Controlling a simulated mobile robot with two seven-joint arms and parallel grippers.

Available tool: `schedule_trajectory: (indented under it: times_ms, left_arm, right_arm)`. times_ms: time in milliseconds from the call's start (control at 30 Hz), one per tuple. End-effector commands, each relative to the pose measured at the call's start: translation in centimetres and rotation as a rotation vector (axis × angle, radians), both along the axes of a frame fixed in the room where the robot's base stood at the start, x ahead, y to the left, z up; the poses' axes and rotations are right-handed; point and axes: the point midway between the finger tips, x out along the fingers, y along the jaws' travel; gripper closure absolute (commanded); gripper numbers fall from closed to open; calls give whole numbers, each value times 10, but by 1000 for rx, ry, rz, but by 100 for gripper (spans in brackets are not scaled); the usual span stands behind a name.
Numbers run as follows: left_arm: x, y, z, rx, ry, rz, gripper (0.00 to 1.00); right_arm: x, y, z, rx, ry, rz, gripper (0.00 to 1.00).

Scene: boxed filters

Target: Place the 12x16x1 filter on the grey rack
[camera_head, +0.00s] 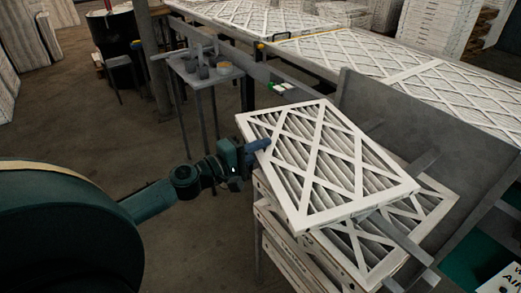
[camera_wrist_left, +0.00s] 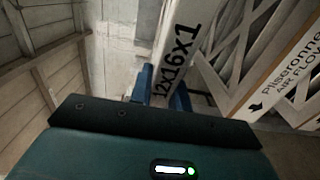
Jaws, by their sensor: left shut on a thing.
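The 12x16x1 filter (camera_head: 318,165) is a white-framed pleated panel with a diamond lattice. My left gripper (camera_head: 258,146) is shut on its left edge and holds it tilted over a stack of filters. In the left wrist view the label "12x16x1" shows on the filter's edge (camera_wrist_left: 180,40), between the blue fingers of the left gripper (camera_wrist_left: 163,92). The grey rack (camera_head: 385,112) has a sloped back panel and bars, with stacked filters (camera_head: 365,245) on it. The held filter overlaps the stack in view; whether they touch is unclear. My right gripper is out of view.
A conveyor (camera_head: 300,70) with several filters runs behind the rack. A small table (camera_head: 215,74) with cups stands at back left, near a post and a black drum (camera_head: 115,37). A printed white box (camera_head: 502,280) is at the bottom right. The floor at left is open.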

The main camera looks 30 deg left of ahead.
Motion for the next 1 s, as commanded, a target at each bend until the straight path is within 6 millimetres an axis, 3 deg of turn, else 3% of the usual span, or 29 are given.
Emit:
schedule_trajectory:
  times_ms: [167,200,433,767,1000]
  left_arm:
    - [0,0,-4,0,-1,0,100]
    - [0,0,-3,1,0,0,79]
    - [0,0,-3,0,0,0,60]
    - [-1,0,2,0,1,0,60]
    - [-29,11,-4,-2,4,0,60]
  right_arm:
    - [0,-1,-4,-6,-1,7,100]
    - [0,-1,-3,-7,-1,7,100]
    - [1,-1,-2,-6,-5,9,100]
    - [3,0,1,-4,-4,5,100]
    - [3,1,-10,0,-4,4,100]
